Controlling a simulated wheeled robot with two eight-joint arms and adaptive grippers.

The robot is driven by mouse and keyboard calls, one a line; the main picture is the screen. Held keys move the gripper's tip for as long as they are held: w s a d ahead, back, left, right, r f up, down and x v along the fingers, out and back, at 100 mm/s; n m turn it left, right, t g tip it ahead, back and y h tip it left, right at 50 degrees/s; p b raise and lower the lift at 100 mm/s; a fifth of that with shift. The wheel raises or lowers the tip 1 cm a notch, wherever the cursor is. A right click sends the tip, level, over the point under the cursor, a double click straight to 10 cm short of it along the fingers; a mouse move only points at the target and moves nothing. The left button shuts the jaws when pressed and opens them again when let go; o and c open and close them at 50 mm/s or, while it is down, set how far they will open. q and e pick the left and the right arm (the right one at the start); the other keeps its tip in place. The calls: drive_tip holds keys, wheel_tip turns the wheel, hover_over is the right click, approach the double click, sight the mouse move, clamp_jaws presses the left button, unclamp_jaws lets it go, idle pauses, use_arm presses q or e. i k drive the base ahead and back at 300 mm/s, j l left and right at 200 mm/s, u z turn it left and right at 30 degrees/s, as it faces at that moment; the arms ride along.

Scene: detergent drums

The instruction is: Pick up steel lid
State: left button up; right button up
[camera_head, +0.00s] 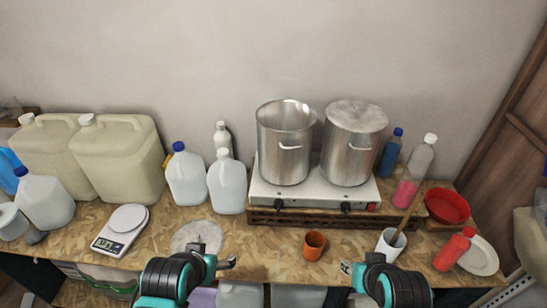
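A flat, round, mottled grey disc (196,237) lies on the wooden worktop, left of the stove; it looks like a steel lid. A similar mottled grey lid (357,115) covers the right steel pot (350,155). The left steel pot (285,150) is uncovered. My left gripper (214,256) is open and empty, at the worktop's front edge, just nearer to me than the disc. My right gripper (360,264) appears open and empty, near the front edge below the white cup, well to the right of the disc.
A white stove (315,195) carries both pots. A kitchen scale (120,230), jugs (186,178) and large beige canisters (122,160) stand left. An orange cup (314,245), white cup (390,243) with a stick, red bottle (454,250) and red bowl (447,205) stand right.

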sight(207, 231)
drive_tip(key=i+j, duration=0.1)
drive_tip(key=j, duration=0.3)
drive_tip(key=i+j, duration=0.1)
drive_tip(key=j, duration=0.3)
drive_tip(key=i+j, duration=0.1)
drive_tip(key=j, duration=0.3)
